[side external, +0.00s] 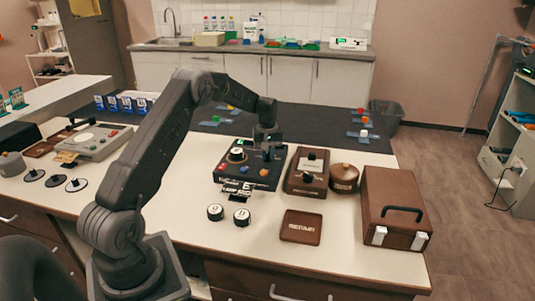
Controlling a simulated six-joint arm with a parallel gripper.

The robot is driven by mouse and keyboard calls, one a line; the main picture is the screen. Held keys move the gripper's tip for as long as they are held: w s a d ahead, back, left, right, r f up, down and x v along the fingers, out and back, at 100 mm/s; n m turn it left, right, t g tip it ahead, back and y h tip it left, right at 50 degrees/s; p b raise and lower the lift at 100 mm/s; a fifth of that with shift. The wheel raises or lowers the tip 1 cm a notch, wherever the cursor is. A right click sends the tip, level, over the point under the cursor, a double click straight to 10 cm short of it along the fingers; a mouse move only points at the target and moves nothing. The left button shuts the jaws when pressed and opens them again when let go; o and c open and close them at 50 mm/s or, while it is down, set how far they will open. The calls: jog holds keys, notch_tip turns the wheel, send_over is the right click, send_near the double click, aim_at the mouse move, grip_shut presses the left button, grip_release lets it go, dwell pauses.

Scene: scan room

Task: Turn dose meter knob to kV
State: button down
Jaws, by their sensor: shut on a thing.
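A black meter box (228,178) with a small green display stands on the white worktop; I take it to be the dose meter. A round dark knob with a pale top (236,155) is on its left side. My gripper (267,148) points down over the right part of the box and is shut on a small knob there. The fingers mostly hide that knob, and its pointer direction cannot be seen. The printed labels, including any kV mark, are too small to read.
A brown device with a black knob (308,178) stands close right of the meter, then a round brown pot (344,178) and a brown case (395,210). Two round dials (215,212) and a brown tray (301,227) lie in front. The worktop between dials and tray is clear.

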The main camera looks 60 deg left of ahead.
aim_at(268, 155)
jog(key=c, duration=1.1)
grip_release()
jog(key=shift+r, duration=0.1)
notch_tip(268, 155, up, 14)
jog(key=shift+f, duration=0.15)
